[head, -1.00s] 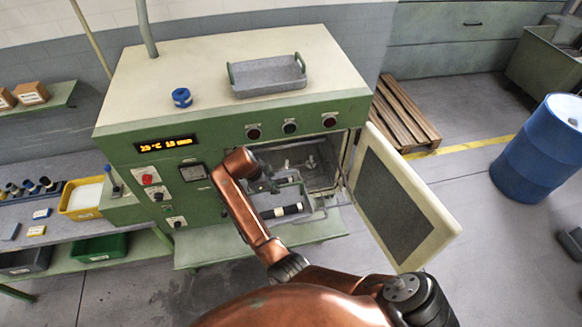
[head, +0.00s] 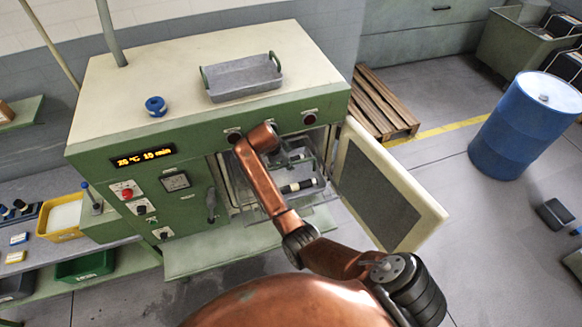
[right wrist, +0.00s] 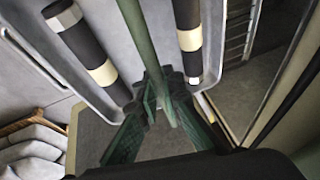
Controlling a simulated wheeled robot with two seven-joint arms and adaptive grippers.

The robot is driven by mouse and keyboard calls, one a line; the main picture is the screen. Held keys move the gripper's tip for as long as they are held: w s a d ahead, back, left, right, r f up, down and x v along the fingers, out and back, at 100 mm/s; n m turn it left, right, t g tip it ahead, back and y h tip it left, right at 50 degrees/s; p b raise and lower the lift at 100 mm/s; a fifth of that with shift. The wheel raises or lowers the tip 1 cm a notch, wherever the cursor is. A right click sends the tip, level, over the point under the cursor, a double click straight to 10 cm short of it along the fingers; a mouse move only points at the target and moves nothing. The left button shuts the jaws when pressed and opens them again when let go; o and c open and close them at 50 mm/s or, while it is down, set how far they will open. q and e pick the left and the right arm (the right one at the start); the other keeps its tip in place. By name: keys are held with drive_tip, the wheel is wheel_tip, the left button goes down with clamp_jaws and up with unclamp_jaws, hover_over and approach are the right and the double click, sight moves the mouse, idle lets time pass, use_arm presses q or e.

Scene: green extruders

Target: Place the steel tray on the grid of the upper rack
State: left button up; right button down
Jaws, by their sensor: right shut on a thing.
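The steel tray (right wrist: 100,25) is a grey open tray with a green bar handle, carrying black rolls with cream bands (head: 298,186). In the head view it is at the mouth of the green oven's open chamber, partly hidden by my right arm. My right gripper (right wrist: 158,95) is shut on the green handle; in the head view my arm hides its fingers. Wire rungs of a rack (right wrist: 237,35) show beside the tray in the right wrist view. I cannot tell whether the tray touches the grid. My left gripper is not in view.
The oven door (head: 385,190) stands open to the right of the chamber. A second grey tray (head: 243,80) with green handles and a blue round object (head: 155,106) sit on the oven top. A pallet (head: 385,105) and a blue drum (head: 525,125) stand at the right.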

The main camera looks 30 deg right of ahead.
sight(295, 173)
drive_tip(key=shift+w+d, duration=0.2)
drive_tip(key=shift+d, duration=0.6)
drive_tip(key=shift+s+f, duration=0.1)
drive_tip(key=shift+f, duration=1.55)
drive_tip(key=shift+a+f, duration=0.1)
drive_tip(key=c, duration=2.1)
unclamp_jaws()
drive_tip(key=shift+f, duration=0.1)
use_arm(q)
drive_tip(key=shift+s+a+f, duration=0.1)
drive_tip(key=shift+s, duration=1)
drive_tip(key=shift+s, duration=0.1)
